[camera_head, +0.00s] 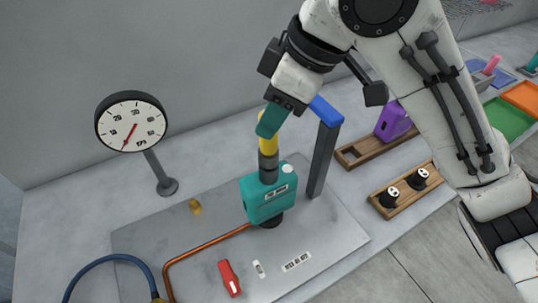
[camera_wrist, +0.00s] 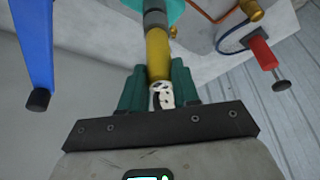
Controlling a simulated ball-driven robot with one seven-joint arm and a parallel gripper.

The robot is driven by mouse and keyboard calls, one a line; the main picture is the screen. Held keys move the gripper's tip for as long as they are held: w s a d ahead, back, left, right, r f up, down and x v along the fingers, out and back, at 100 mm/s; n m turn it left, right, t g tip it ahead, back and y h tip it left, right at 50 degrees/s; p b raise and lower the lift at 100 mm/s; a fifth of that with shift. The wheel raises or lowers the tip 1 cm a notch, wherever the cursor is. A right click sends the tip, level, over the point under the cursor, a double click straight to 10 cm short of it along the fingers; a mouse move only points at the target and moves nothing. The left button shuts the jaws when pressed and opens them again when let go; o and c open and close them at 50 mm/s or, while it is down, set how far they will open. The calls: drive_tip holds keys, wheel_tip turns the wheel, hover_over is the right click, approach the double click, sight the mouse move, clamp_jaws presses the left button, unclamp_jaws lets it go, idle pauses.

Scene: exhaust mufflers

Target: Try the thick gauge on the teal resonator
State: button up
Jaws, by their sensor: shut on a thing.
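The teal resonator (camera_head: 262,207) stands upright on a black foot on the grey metal plate. My gripper (camera_head: 271,120), with teal fingers, is above it, shut on the top of a yellow-handled gauge (camera_head: 268,143). In the wrist view my gripper (camera_wrist: 160,92) grips a white, dark-spotted end below the gauge's yellow shaft (camera_wrist: 158,55). A grey section lies between the yellow shaft and the resonator, whose edge shows in the wrist view (camera_wrist: 163,8). The gauge looks upright and in line with the resonator's top. I cannot tell how deep it sits, or its thickness marking.
A blue-topped post (camera_head: 323,150) stands close right of the resonator. A round dial (camera_head: 131,127) is at the left. A copper pipe (camera_head: 205,243) and a red handle (camera_head: 229,278) are in front. Wooden holders with black plugs (camera_head: 390,197) and a purple block (camera_head: 393,121) are right.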

drive_tip(key=shift+r+p, duration=3.15)
drive_tip(key=shift+r, duration=0.1)
drive_tip(key=shift+f, duration=0.1)
